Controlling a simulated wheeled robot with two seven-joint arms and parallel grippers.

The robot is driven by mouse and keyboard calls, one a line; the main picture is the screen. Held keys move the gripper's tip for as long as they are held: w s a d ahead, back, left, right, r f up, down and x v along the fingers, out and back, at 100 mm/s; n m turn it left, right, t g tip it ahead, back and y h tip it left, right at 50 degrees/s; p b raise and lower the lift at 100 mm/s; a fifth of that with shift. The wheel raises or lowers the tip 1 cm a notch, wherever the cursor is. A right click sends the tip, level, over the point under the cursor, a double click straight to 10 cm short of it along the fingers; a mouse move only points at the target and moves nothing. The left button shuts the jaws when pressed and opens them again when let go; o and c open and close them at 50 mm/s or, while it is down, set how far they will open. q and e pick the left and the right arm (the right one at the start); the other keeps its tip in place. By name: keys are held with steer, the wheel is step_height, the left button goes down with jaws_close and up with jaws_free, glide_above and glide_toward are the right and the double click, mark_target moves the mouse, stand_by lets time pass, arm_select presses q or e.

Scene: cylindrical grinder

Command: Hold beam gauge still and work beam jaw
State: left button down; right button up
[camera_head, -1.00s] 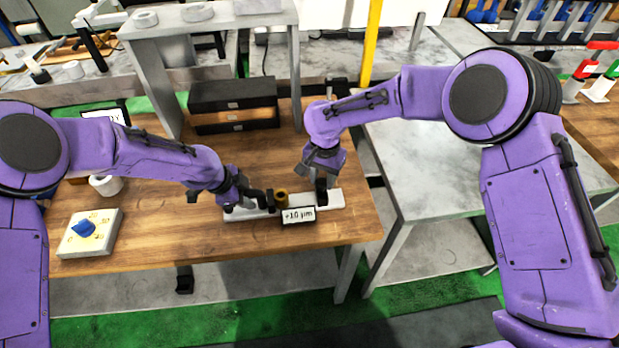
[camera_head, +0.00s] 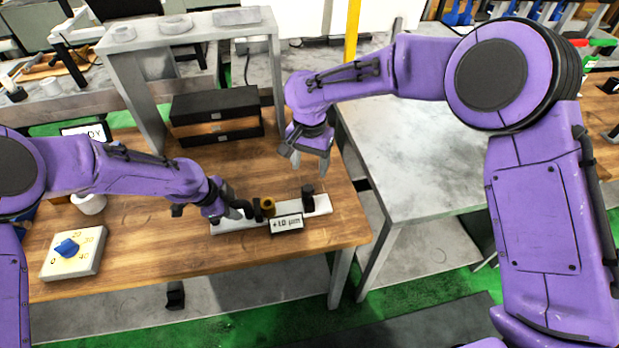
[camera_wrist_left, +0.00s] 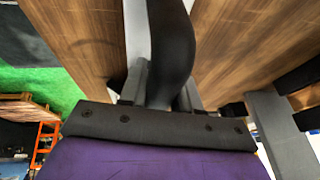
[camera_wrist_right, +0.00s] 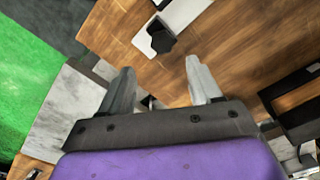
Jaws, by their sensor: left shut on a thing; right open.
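The beam gauge is a pale flat bar (camera_head: 228,226) lying on the wooden bench, with a small display (camera_head: 286,224), a brass-coloured knob (camera_head: 268,206) and a black upright block, the beam jaw (camera_head: 308,197), near its right end. My left gripper (camera_head: 238,209) is shut on a black curved part of the gauge near its left end. That part (camera_wrist_left: 172,45) shows between the fingers in the left wrist view. My right gripper (camera_head: 310,167) is open and empty, above and behind the black jaw, apart from it. The jaw also shows in the right wrist view (camera_wrist_right: 161,39).
A dial box (camera_head: 72,252) with a blue knob stands at the bench's left. Black drawers (camera_head: 215,116) and a grey stand (camera_head: 136,85) are behind. A grey table (camera_head: 405,150) is to the right. Bare wood lies behind the gauge.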

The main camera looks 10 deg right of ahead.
step_height(320, 180, up, 4)
steer(key=shift+r, duration=0.1)
steer(key=s+a+f+m+g+y, duration=0.1)
steer(key=s+f+m+g+y, duration=0.3)
steer(key=f+y, duration=0.55)
steer(key=d+f+m+t+y, duration=0.1)
steer(key=d+m+t+y, duration=0.1)
steer(key=d+m, duration=0.1)
steer(key=w+d+f+m+t+y, duration=0.1)
steer(key=d+f+m+t+y, duration=0.1)
steer(key=d+m+t+y, duration=0.1)
steer(key=w+d+f+m+t+y, duration=0.1)
steer(key=d+m+t+y, duration=0.1)
steer(key=d+m+y, duration=0.1)
steer(key=shift+d+f, duration=0.15)
steer(key=shift+d, duration=0.45)
glide_above(301, 206)
steer(key=shift+w, duration=0.1)
steer(key=c, duration=0.7)
steer(key=a, duration=0.8)
steer(key=shift+a, duration=0.4)
